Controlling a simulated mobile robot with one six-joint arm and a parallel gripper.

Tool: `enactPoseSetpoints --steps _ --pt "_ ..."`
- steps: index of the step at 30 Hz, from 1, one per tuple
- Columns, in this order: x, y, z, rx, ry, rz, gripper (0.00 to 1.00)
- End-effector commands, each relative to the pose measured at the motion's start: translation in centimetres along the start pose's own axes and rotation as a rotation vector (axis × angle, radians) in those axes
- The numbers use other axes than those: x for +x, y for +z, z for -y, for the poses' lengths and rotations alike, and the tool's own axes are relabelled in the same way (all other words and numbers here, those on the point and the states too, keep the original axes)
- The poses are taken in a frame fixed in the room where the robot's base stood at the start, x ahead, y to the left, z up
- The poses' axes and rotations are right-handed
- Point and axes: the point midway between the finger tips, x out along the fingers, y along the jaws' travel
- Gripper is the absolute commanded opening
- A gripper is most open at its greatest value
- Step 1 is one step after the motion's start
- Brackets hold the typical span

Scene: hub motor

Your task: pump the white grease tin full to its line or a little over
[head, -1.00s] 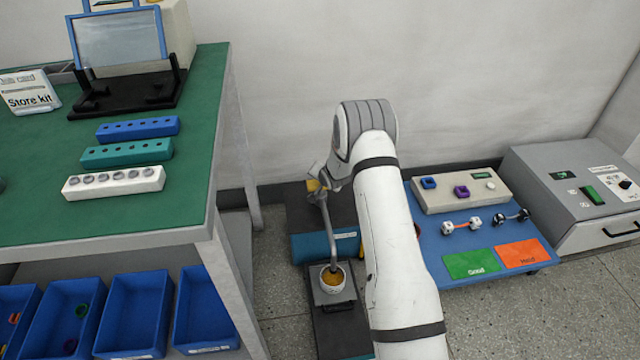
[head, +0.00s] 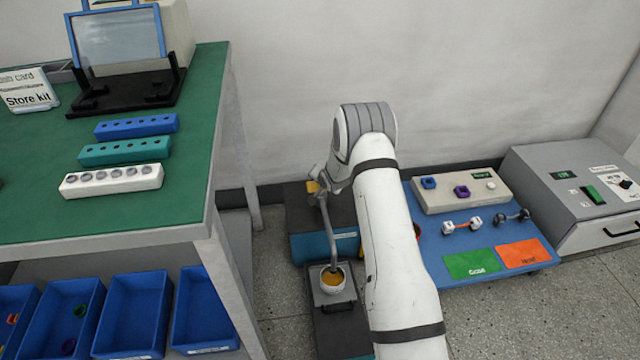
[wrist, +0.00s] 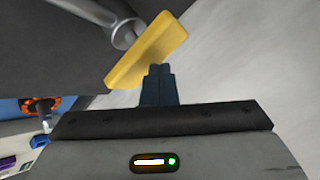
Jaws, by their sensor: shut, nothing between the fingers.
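The white grease tin (head: 326,288) stands upright below the end of a bent grey spout (head: 332,237) in the head view. Yellow-orange grease shows inside it; I cannot make out its line. The pump's yellow lever plate (head: 313,187) is up by the top of the spout, and it is large in the wrist view (wrist: 146,52). My gripper (wrist: 160,70) is shut and empty, its dark fingertips right at the plate's lower edge. I cannot tell whether they touch it. In the head view my arm hides most of the gripper.
A green-topped bench (head: 150,215) with blue bins (head: 135,315) below stands at left. A blue table (head: 430,230) with green and orange pads is close to my arm's right. A grey machine (head: 570,190) stands beyond it. The wall is close behind the pump.

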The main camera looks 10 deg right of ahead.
Motion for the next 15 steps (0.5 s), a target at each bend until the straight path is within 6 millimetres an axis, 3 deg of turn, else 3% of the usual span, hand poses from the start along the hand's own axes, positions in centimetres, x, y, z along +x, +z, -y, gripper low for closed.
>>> enactPoseSetpoints --steps 15 --pt "0.53 0.52 -0.42 -0.001 0.002 0.003 0.00"
